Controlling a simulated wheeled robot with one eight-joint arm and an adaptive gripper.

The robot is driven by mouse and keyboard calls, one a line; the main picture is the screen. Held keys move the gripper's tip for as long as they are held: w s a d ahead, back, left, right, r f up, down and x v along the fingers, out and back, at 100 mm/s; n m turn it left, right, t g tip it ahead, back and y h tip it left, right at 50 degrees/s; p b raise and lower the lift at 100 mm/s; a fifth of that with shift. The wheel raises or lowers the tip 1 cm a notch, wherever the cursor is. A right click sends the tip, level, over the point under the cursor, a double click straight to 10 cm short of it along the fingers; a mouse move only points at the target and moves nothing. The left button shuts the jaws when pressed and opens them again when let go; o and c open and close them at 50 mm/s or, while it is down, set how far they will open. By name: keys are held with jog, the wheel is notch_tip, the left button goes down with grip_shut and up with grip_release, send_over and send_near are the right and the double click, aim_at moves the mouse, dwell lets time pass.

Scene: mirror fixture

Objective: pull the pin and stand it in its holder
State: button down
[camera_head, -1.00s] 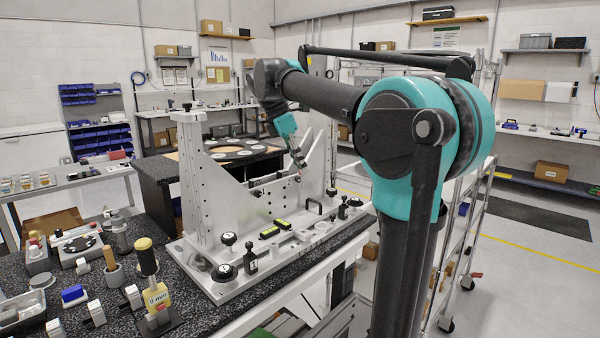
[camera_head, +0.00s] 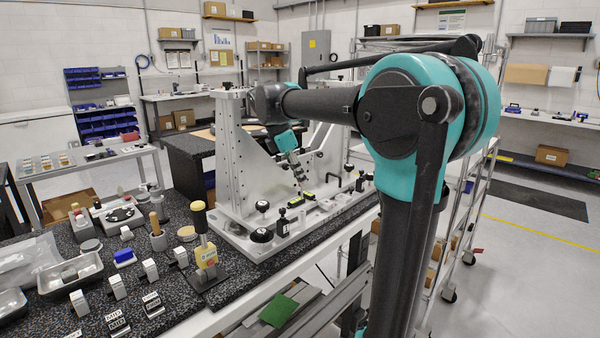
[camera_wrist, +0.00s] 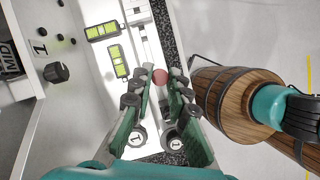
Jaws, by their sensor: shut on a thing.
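My gripper (camera_head: 300,178) hangs low at the front of the white mirror fixture (camera_head: 222,160). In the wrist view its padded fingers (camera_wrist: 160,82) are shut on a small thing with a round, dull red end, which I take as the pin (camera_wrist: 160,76). The rest of the pin is hidden between the fingers. Two green-yellow level vials (camera_wrist: 121,57) lie on the fixture's base beside the fingertips, to their left. The gap between pin and base cannot be judged. I cannot tell which part is the pin's holder.
Black knobs (camera_head: 262,235) stand on the base's front edge. The floor (camera_head: 530,270) at right is clear.

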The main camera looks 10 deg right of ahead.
aim_at(300, 211)
jog(key=shift+f, duration=1.65)
jog(key=shift+f, duration=2.5)
dwell(0.4)
jog(key=c, duration=1.4)
grip_release()
jog(key=shift+r, duration=0.15)
jog(key=v, duration=1.1)
jog(key=shift+r, duration=0.35)
jog(key=shift+s+a, duration=0.1)
